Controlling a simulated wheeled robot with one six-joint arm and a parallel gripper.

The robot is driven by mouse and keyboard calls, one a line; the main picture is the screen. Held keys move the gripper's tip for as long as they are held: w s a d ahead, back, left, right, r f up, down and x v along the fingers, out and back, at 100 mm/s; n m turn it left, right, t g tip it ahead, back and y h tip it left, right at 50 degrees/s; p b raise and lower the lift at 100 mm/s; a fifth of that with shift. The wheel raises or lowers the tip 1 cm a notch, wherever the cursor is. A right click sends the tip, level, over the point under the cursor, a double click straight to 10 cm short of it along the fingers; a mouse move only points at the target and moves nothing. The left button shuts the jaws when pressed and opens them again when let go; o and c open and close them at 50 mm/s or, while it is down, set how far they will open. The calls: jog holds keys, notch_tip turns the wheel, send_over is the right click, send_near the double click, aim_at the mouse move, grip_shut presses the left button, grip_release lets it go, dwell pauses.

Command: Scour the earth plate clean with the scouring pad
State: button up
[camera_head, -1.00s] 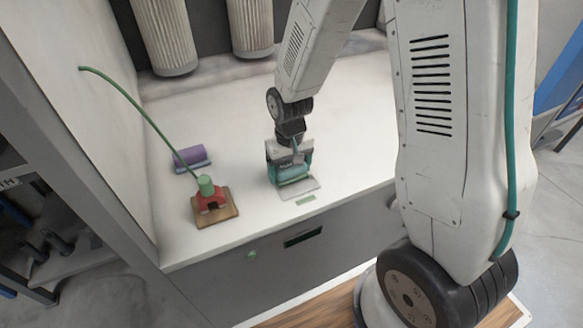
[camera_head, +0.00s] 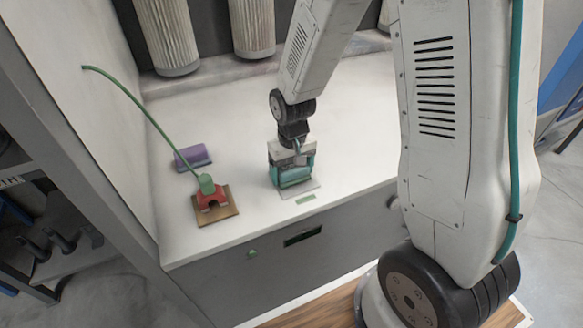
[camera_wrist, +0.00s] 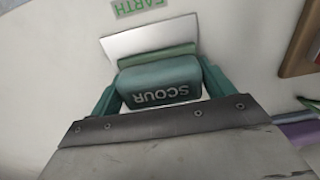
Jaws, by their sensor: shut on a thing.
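The scouring pad (camera_head: 292,178) is a teal-green block with a lighter green underside. In the wrist view the pad (camera_wrist: 160,88) reads "SCOUR". My gripper (camera_head: 291,176) is shut on it, with one teal finger on each side. The earth plate (camera_head: 306,190) is a flat pale plate on the bench, partly hidden under the pad. Its bare far part shows in the wrist view (camera_wrist: 146,38), near a green "EARTH" label (camera_wrist: 138,5). The pad is at or just above the plate; I cannot tell if they touch.
A red clamp (camera_head: 211,197) with a green top and a green cable stands on a brown board (camera_head: 229,212) to the left. A purple block (camera_head: 194,156) lies behind it. The white bench (camera_head: 345,130) is clear behind and right. Pale ribbed cylinders (camera_head: 167,38) hang at the back.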

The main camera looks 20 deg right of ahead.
aim_at(292, 165)
jog(key=shift+w+r, duration=0.1)
jog(key=shift+r, duration=3.75)
